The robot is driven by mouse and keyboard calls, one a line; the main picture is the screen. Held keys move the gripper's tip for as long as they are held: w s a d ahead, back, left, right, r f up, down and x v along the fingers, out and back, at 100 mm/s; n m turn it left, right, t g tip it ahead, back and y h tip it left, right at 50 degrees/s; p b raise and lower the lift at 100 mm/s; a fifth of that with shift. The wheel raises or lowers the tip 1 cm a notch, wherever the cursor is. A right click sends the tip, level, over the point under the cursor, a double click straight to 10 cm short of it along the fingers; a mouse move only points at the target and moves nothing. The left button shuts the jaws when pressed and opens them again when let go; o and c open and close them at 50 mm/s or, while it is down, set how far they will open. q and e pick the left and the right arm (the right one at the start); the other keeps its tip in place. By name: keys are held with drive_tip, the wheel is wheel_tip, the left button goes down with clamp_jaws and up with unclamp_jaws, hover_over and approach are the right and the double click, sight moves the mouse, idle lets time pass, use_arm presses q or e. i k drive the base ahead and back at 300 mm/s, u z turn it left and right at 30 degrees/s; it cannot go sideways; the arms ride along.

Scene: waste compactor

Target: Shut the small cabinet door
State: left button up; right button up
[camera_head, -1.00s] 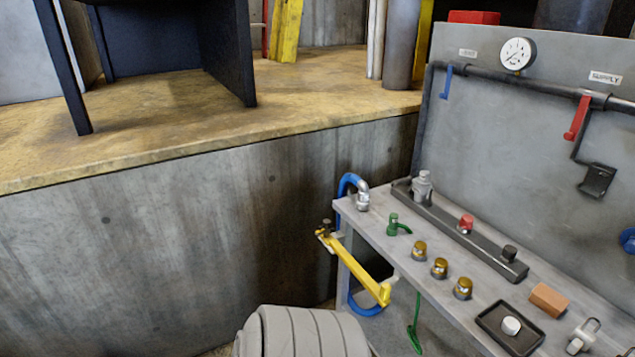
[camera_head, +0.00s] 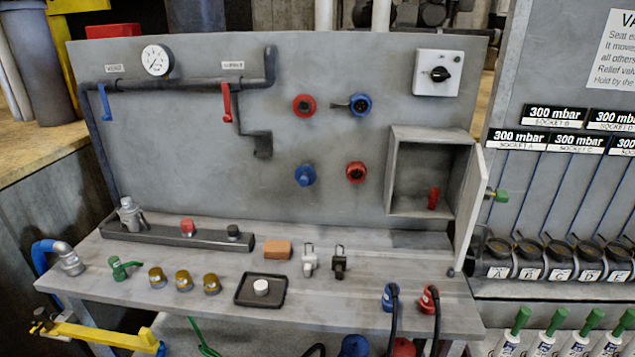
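The small grey cabinet (camera_head: 394,172) is fixed to the upright back panel at the right end of the workbench. Its door (camera_head: 471,208) is hinged on the right side and stands wide open, swung out toward me, so I see it nearly edge-on. A small red object (camera_head: 433,198) stands inside on the cabinet floor. Neither of my grippers shows in this view.
The workbench top (camera_head: 220,270) carries a black tray (camera_head: 262,290), an orange-brown block (camera_head: 277,249), two padlocks, brass fittings and blue and red plugs (camera_head: 389,297). A yellow bar (camera_head: 95,335) juts out at the front left. Labelled sockets (camera_head: 530,258) stand right of the door.

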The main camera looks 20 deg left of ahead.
sight(476, 189)
drive_tip(key=z, duration=0.05)
drive_tip(key=k, duration=0.5)
drive_tip(key=z, duration=1.75)
drive_tip(key=i, duration=1.3)
drive_tip(key=u, duration=2.4)
drive_tip(key=i, duration=0.75)
drive_tip(key=u, duration=0.5)
